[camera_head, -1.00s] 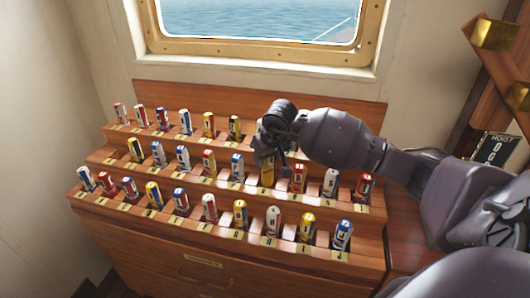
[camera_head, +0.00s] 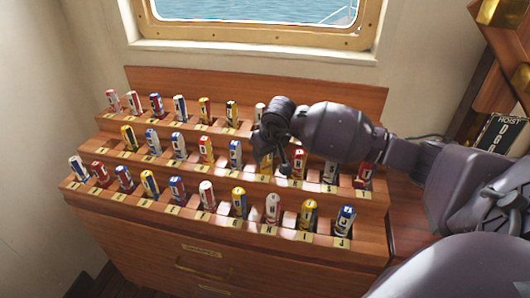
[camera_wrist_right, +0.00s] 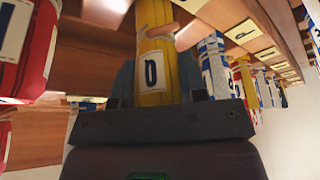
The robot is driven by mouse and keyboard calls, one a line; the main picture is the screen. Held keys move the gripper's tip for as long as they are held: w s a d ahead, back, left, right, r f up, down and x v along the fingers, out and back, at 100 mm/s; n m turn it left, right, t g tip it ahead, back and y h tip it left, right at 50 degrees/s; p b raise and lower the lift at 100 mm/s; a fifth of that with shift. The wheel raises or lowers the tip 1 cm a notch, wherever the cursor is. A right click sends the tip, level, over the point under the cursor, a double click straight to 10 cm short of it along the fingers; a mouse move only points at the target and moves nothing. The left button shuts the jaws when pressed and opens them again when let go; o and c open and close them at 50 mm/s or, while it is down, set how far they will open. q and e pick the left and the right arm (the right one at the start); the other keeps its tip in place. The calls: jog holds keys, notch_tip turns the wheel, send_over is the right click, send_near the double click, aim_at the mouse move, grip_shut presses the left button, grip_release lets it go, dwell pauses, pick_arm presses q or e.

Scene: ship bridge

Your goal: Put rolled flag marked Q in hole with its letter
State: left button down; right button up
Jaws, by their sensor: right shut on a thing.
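The rolled flag (camera_wrist_right: 155,65) in my right gripper is yellow with a white label whose letter looks like a Q or an O. In the head view its yellow side (camera_head: 266,162) shows under the gripper, over the middle step of the wooden rack. My right gripper (camera_head: 274,160) is shut on this flag, which stands about upright. It is between a blue-white flag (camera_head: 235,154) and a red-white flag (camera_head: 298,163). The gripper hides the hole and its letter plate, so I cannot tell how deep the flag sits. My left gripper is not in view.
The stepped rack (camera_head: 90,207) has three rows of upright rolled flags with small letter plates in front. Neighbouring flags stand close on both sides of my gripper. A window (camera_head: 255,38) is behind. A dark sign (camera_head: 500,135) is at the right.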

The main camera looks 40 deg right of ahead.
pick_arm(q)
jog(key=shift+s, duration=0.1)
pick_arm(e)
jog(key=o, duration=1)
jog(key=shift+o, duration=0.2)
pick_arm(q)
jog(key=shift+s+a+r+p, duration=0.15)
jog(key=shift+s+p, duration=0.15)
jog(key=shift+p, duration=0.3)
pick_arm(e)
jog(key=v, duration=1)
jog(key=shift+s+r, duration=0.25)
jog(key=shift+r, duration=0.1)
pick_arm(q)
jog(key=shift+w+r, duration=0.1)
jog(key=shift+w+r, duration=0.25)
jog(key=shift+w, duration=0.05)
